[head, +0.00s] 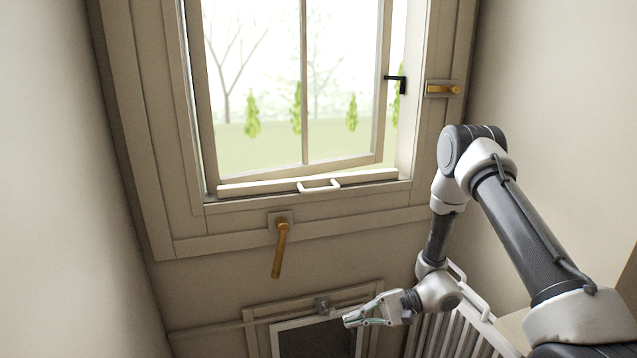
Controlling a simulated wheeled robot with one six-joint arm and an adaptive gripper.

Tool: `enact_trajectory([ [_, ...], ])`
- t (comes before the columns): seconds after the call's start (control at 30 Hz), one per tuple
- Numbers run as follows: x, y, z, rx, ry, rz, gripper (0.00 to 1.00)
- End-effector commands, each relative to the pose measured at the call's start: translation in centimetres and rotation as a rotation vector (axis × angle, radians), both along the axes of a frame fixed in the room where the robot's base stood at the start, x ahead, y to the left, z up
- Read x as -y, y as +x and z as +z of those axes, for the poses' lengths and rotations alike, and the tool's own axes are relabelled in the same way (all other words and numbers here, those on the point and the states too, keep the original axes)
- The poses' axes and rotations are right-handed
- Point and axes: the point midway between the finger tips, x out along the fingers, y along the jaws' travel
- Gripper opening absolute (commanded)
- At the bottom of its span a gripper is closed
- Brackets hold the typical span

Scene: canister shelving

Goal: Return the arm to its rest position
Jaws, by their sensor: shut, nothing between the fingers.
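My arm stands at the right side of the head view, bent at its elbow beside the window frame. Its forearm hangs down and my gripper (351,319) points left at the lower middle. The gripper is shut and holds nothing. It hangs in front of a small framed dark panel (312,339) low on the wall. A small grey latch (322,305) on that panel's frame lies just left of the fingertips. I cannot tell if the fingers touch anything there.
A tilted-open window (290,170) with a black handle (402,84) fills the upper middle. Brass handles sit below it (280,240) and at its right (442,90). A white slatted radiator or rack (455,335) stands close under my wrist. Plain walls close both sides.

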Motion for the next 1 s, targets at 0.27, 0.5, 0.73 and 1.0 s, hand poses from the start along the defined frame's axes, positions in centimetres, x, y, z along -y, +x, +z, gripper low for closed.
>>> enact_trajectory([
  [0.27,6.8,-6.5,6.7,-0.069,-0.313,0.277,0.00],
  [0.5,15.2,-10.3,14.0,0.055,-0.676,0.423,0.00],
  [0.73,22.0,-12.5,20.8,0.281,-0.984,0.449,0.00],
  [1.0,27.0,-15.5,28.2,0.612,-1.247,0.412,0.00],
])
